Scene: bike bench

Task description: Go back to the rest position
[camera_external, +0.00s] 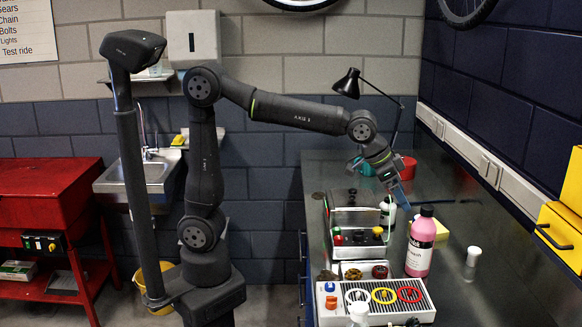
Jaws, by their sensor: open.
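My gripper (402,199) is at the end of my arm, which stretches right from its base over the metal bench (490,290). The gripper points down and to the right, above the bench, behind the pink bottle (421,243). It is small in the picture and its fingers are partly hard to make out. It looks open, and I see nothing held in it. A small white bottle (387,211) stands just below and left of the gripper; I cannot tell whether they touch.
A grey case with coloured knobs (358,236) and a tray with white, yellow and red rings (405,312) lie on the bench. A black lamp (348,84) stands behind my arm. A white-capped cylinder (472,258) is at right. The bench's front right is clear.

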